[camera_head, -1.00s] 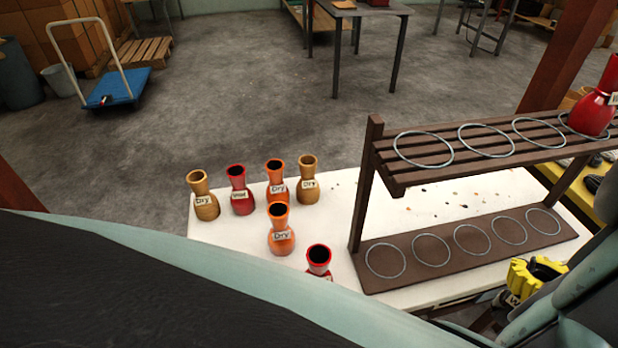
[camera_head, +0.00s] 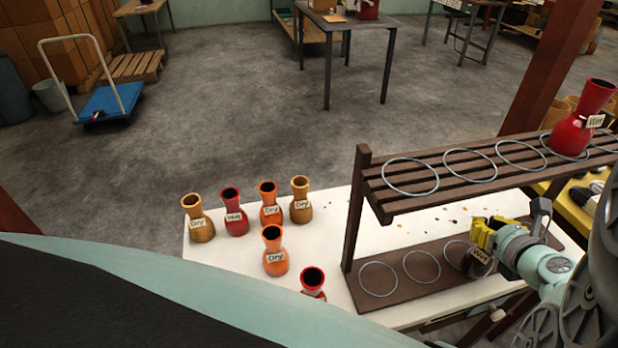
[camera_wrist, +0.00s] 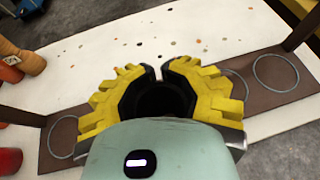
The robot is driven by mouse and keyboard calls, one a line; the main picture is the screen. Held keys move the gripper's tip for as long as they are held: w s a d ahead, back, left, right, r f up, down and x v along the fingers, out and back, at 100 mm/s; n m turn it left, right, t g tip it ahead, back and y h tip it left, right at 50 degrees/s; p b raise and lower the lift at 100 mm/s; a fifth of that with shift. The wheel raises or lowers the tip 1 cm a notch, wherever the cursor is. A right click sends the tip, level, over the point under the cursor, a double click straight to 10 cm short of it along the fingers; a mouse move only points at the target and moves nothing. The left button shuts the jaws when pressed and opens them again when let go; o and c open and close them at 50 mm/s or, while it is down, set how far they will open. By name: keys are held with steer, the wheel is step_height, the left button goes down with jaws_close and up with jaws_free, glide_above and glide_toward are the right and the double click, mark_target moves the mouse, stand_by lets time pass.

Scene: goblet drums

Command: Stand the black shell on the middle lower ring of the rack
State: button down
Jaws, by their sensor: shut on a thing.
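The black shell (camera_head: 476,266), with a small label reading "Wet", is in my gripper (camera_head: 487,236) at the lower shelf of the rack. My gripper's yellow fingers are shut around it; in the wrist view the shell's dark mouth (camera_wrist: 160,98) shows between them. The middle lower ring (camera_head: 447,251) shows only in part, its right side hidden by the shell. The shell overlaps that ring's right side in the head view; I cannot tell whether its base touches the shelf. The rack (camera_head: 362,200) is dark brown, with rings on both levels.
The slatted upper shelf (camera_head: 440,178) lies above and behind my gripper. Two left lower rings (camera_head: 378,279) are empty. Several orange, red and tan shells (camera_head: 275,262) stand left on the white table (camera_head: 335,215).

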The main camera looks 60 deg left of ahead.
steer(key=shift+p+x, duration=0.4)
steer(key=shift+x, duration=1.9)
steer(key=shift+a+r, duration=0.1)
steer(key=c, duration=0.8)
jaws_free()
